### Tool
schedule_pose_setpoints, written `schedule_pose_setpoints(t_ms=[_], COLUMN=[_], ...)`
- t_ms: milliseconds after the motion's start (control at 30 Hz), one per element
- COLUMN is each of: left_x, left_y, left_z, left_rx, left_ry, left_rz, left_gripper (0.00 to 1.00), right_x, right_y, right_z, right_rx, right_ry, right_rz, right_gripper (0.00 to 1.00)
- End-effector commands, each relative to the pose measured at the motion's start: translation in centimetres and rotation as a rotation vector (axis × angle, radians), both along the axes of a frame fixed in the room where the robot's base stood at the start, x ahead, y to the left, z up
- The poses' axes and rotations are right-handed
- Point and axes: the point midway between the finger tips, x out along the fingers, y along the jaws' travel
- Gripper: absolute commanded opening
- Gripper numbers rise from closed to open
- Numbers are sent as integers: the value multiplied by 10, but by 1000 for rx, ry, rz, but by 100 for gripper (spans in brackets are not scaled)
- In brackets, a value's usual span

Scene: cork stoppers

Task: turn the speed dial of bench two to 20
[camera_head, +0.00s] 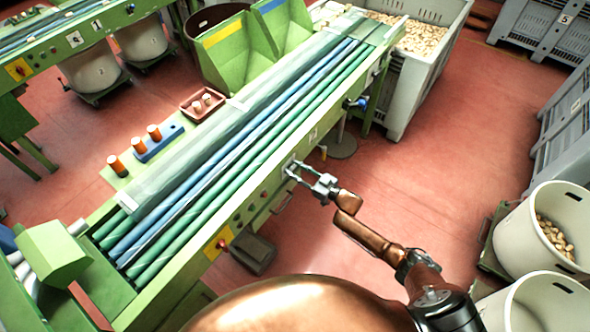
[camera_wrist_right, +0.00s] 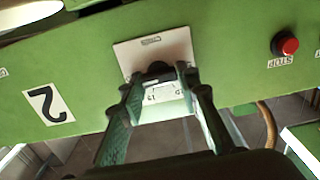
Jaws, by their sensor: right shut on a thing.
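Bench two is the long green bench (camera_head: 193,262) with blue and green rollers in the head view. Its number 2 plate (camera_wrist_right: 47,104) appears turned over in the right wrist view. The speed dial (camera_wrist_right: 157,70) is a small dark knob on a pale plate (camera_wrist_right: 128,52) on the bench's side. My right gripper (camera_head: 293,170) reaches the bench's side from the right. In the wrist view its fingers (camera_wrist_right: 163,82) are closed around the knob. The fingers hide much of the dial, and the marks on the plate are too small to read surely. My left gripper is not in view.
A red STOP button (camera_wrist_right: 289,46) sits beside the dial plate. A blue knob (camera_head: 358,103) sticks out farther along the bench. White tubs with corks (camera_head: 540,215) stand at the right. The red floor between them and the bench is mostly clear.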

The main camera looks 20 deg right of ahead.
Motion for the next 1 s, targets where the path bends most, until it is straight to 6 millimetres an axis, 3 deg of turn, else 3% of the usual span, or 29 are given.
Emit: schedule_pose_setpoints(t_ms=[600,633,867,1000], left_x=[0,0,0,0], left_y=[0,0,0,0], left_z=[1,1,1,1], left_rx=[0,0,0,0], left_ry=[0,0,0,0], left_rz=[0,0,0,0], left_gripper=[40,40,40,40], right_x=[0,0,0,0], right_y=[-1,-1,-1,0], right_z=[-1,-1,-1,0], right_rx=[31,31,31,31], right_ry=[28,28,27,25], right_rz=[-2,-2,-1,0], right_gripper=[6,31,47,48])
